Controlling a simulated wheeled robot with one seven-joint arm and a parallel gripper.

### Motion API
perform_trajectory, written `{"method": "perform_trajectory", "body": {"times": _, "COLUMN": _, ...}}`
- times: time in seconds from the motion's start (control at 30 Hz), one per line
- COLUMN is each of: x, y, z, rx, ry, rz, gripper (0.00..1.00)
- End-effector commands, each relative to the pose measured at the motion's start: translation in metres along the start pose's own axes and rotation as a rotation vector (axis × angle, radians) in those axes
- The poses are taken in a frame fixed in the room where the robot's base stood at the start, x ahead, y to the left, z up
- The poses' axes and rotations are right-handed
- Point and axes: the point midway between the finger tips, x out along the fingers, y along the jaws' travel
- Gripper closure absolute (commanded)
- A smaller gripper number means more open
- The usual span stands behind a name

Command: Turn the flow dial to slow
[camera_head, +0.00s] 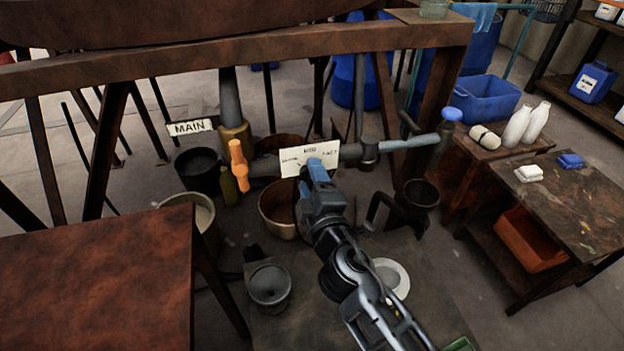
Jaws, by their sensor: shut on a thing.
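A white dial plate (293,160) is fixed to the horizontal pipe in the middle of the head view. It has small lettering at the top, left and right. The top seems to read "MED", and the side words are too small to read surely. My gripper (316,170) reaches up from below, in front of the plate's right half. It is shut on the flow dial at the plate. The gripper covers most of the dial, so its exact pointing direction cannot be told.
An orange handle (238,165) stands on the pipe left of the plate, near a "MAIN" sign (191,127). A blue-knobbed lever (451,114) is at the right end. A rusty beam (300,65) crosses above. A dark-topped table (572,205) stands right.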

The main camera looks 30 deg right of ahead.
Motion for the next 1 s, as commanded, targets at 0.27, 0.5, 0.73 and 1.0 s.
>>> {"method": "perform_trajectory", "body": {"times": 0.27, "x": -0.0005, "y": -0.0023, "z": -0.0006, "rx": -0.263, "ry": 0.001, "rz": -0.003, "gripper": 0.75}}
{"method": "perform_trajectory", "body": {"times": 0.5, "x": -0.0006, "y": -0.0032, "z": -0.0002, "rx": -0.491, "ry": 0.002, "rz": -0.002, "gripper": 0.75}}
{"method": "perform_trajectory", "body": {"times": 0.73, "x": -0.0007, "y": -0.0044, "z": 0.0006, "rx": -0.705, "ry": 0.002, "rz": -0.003, "gripper": 0.75}}
{"method": "perform_trajectory", "body": {"times": 1.0, "x": -0.0007, "y": -0.0055, "z": 0.0015, "rx": -0.912, "ry": 0.003, "rz": -0.003, "gripper": 0.75}}
